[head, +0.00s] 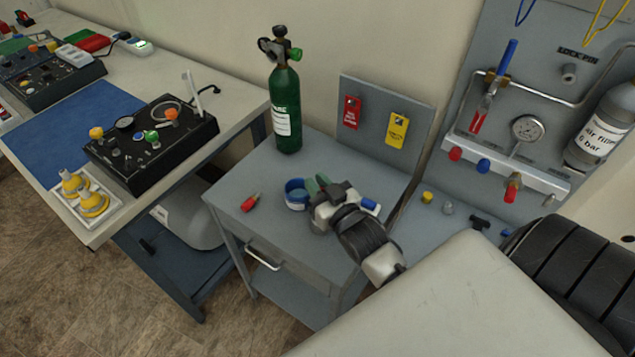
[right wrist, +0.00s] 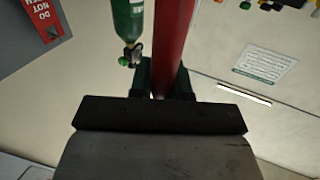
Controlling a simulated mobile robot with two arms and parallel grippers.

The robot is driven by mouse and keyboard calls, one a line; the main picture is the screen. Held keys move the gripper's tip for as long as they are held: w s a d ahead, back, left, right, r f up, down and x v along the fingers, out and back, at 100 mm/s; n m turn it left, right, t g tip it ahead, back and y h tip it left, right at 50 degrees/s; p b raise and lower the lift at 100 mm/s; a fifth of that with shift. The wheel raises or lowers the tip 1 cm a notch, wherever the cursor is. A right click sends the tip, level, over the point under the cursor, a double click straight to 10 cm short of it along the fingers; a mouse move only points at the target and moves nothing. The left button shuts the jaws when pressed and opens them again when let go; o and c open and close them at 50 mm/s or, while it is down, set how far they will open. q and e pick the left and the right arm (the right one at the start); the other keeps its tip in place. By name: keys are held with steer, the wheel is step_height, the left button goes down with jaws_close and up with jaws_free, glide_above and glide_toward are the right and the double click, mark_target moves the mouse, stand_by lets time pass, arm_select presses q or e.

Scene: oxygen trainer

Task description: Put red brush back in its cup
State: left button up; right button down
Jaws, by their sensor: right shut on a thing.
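My right gripper (head: 319,185) is at the small grey cabinet top, just right of the blue cup (head: 297,193), very close to it. In the right wrist view a long, straight red shaft (right wrist: 172,45), taken as the red brush, stands between the dark green fingers (right wrist: 165,80), which are shut on it. The head view hides this shaft, and I cannot tell whether any of it is inside the cup. A short red item with a grey tip (head: 250,203) lies on the cabinet top left of the cup. My left gripper is not in view.
A green cylinder (head: 286,110) stands at the back of the cabinet top (head: 235,180). An upright grey panel with a red tag (head: 352,112) and a yellow tag (head: 397,129) is behind. A blue-ended item (head: 370,205) shows beside my right arm.

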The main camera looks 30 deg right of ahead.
steer(key=shift+f, duration=0.1)
steer(key=c, duration=1.1)
jaws_free()
steer(key=shift+s, duration=0.35)
steer(key=s+b, duration=0.2)
steer(key=s, duration=0.9)
steer(key=shift+s, duration=0.15)
